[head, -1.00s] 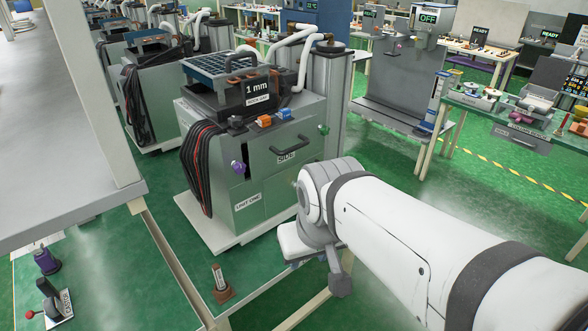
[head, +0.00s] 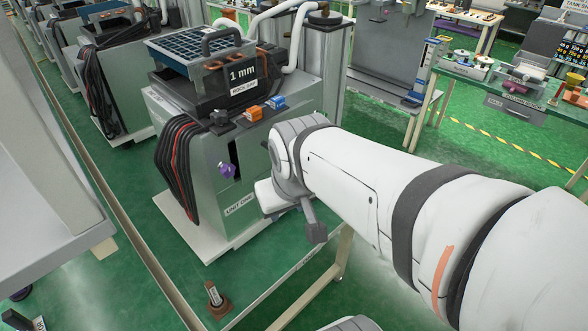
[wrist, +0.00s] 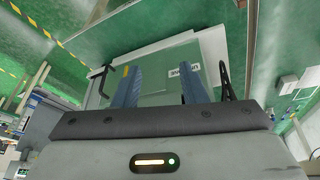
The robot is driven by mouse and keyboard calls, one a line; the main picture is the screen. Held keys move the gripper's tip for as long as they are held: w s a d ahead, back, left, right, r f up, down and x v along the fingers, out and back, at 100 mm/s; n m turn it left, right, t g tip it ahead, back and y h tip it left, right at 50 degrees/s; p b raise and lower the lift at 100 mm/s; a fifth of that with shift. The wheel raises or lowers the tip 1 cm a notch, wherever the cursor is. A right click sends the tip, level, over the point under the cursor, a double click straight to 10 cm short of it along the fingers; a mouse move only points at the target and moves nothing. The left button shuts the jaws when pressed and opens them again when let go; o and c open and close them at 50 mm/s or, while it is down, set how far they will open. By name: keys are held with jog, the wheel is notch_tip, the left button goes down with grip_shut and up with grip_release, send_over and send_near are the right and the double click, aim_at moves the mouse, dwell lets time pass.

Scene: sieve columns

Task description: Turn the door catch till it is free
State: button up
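The green-grey cabinet marked UNIT ONE (head: 190,120) stands left of my arm in the head view. A purple knob (head: 227,170) sits at a dark upright slot in its front; I cannot tell if this is the door catch. The door handle and a green knob at the right of the front are hidden behind my arm in the head view. My gripper (wrist: 160,72) shows two blue fingers spread apart with nothing between them. In the wrist view the cabinet front (wrist: 158,86) lies beyond the fingers, its label upside down. A black handle (wrist: 103,80) is left of them.
A blue sieve tray (head: 200,48) and a 1 mm sign (head: 243,76) top the cabinet. Orange (head: 250,113) and blue (head: 277,102) blocks sit on its front edge. Black hoses (head: 180,165) hang at its left. A grey tabletop (head: 40,200) fills the left edge.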

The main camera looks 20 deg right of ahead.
jog(key=w+d+f+n+t+h+b, duration=0.1)
jog(key=w+d+f+t+b, duration=0.4)
jog(key=w+d, duration=0.35)
jog(key=w+d+f+t+h+b, duration=0.1)
jog(key=w+d+f+t+b, duration=0.2)
jog(key=w+d+f+b, duration=0.5)
notch_tip(320, 180, down, 10)
jog(key=w+d+n+t+y+b, duration=0.1)
jog(key=w+n+t+y+b, duration=0.15)
jog(key=t+y+b, duration=0.5)
jog(key=w+a+g+y+p, duration=0.1)
jog(key=w+a+g+p, duration=0.1)
jog(key=w, duration=0.4)
jog(key=shift+a+r+n+g, duration=0.3)
jog(key=shift+a+n+g, duration=0.05)
jog(key=shift+a+g, duration=0.1)
jog(key=shift+y, duration=0.25)
jog(key=shift+c, duration=0.6)
grip_shut()
